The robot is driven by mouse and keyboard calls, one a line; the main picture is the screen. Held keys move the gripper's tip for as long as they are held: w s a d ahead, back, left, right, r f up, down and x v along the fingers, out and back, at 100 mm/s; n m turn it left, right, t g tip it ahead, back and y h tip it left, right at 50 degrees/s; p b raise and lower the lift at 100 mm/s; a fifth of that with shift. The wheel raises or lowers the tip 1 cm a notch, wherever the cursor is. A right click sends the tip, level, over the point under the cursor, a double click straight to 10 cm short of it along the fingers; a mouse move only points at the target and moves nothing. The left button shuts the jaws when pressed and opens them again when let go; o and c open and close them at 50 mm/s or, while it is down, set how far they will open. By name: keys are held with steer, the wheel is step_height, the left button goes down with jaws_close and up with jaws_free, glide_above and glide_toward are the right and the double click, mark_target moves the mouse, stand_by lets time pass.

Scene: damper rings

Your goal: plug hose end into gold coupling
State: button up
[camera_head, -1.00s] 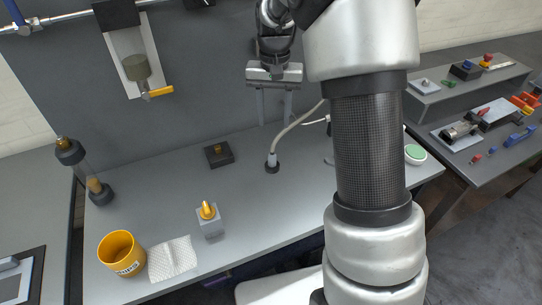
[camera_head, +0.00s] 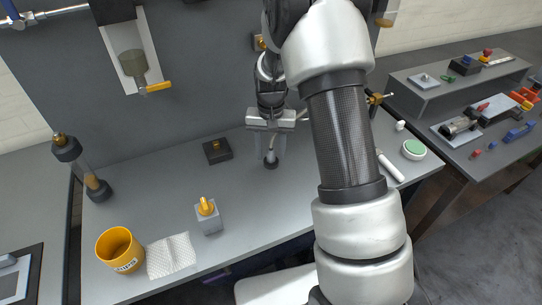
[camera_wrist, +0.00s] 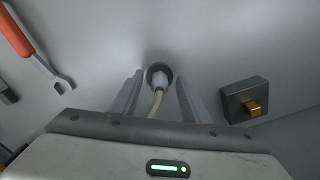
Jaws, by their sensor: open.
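The hose end (camera_head: 271,160) stands upright on the table, its tip in a dark round foot. My gripper (camera_head: 268,148) is open and low over it. In the wrist view, the grey hose end (camera_wrist: 159,80) and its pale hose lie between my spread fingers (camera_wrist: 158,88), with gaps on both sides. A dark square block with a gold fitting (camera_head: 216,147) sits left of the hose; it also shows in the wrist view (camera_wrist: 253,104). A grey block with a gold rounded fitting (camera_head: 206,207) stands nearer the front. I cannot tell which gold fitting is the coupling.
A yellow cup (camera_head: 119,250) and a white cloth (camera_head: 170,255) lie at the front left. A green-topped round dish (camera_head: 414,149) is at the right. An orange-handled wrench (camera_wrist: 35,48) shows in the wrist view.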

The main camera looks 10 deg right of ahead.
mark_target(271, 150)
steer(key=shift+f, duration=0.15)
jaws_close()
step_height(271, 150, up, 10)
steer(key=shift+r, duration=0.1)
stand_by(0.5)
